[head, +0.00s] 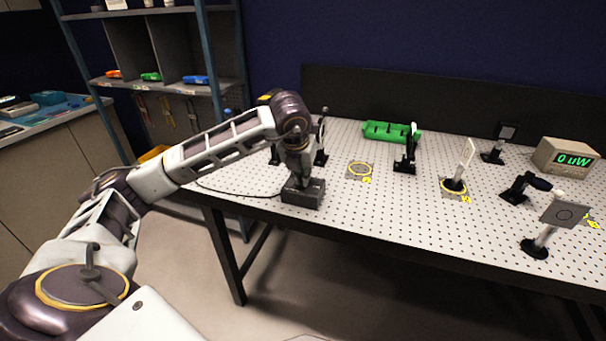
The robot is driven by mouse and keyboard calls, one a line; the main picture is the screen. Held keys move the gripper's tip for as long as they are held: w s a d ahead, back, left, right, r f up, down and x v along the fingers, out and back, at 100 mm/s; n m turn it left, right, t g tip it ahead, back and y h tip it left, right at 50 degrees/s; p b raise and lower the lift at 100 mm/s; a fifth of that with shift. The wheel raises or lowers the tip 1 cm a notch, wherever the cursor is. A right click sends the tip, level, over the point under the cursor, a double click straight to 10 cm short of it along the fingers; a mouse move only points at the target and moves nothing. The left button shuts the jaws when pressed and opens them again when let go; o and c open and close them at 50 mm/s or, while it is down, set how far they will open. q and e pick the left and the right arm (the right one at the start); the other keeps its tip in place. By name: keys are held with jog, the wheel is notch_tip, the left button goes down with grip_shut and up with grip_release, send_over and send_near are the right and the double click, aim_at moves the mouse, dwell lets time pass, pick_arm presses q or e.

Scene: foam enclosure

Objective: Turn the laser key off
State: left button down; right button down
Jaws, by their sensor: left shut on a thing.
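A dark grey box (312,197) sits at the front left edge of the white perforated table. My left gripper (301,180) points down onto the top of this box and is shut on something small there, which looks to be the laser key. The gripper hides the key, so I cannot tell how it is turned. A thin dark cable runs left from the box along the table. My right gripper is not in view.
A power meter (564,157) at the right reads 0 uW. Several optics on posts, a green holder (391,131) and a grey square target (565,213) stand on the perforated table (370,205). Shelves (165,79) stand behind left. The table front between box and target is clear.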

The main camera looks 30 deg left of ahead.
pick_arm(q)
jog(key=c, duration=1.6)
grip_release()
jog(key=v, duration=1.2)
